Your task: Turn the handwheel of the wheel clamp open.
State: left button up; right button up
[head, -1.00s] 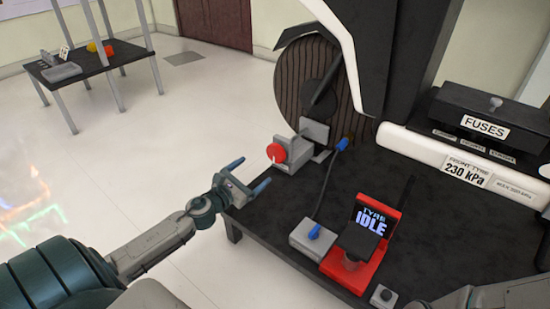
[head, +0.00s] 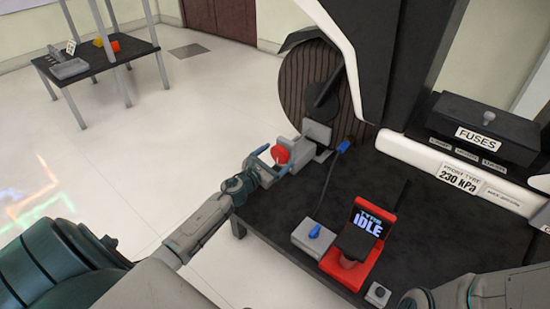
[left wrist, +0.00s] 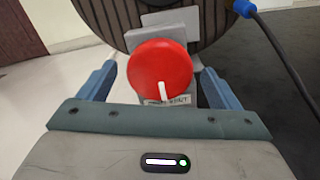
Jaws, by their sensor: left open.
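The red handwheel (head: 281,154) sits on the front of the grey wheel clamp (head: 305,150), beside the large dark tyre (head: 304,92). In the left wrist view the handwheel (left wrist: 160,68) faces me, with a white mark pointing down. A label below it is partly hidden. My left gripper (head: 275,160) is open, with one blue finger on each side of the handwheel; in the left wrist view the fingers (left wrist: 160,84) stand apart from its rim. Of my right arm only a part shows at the bottom right; its gripper fingers cannot be made out.
A blue-ended cable (head: 343,146) runs from near the clamp to a grey box (head: 313,238). A red stand (head: 362,240) with a screen reading "TYRE IDLE" stands on the black table (head: 270,215). A fuse box (head: 487,125) is at right.

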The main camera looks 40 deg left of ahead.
pick_arm(q)
jog(key=c, duration=1)
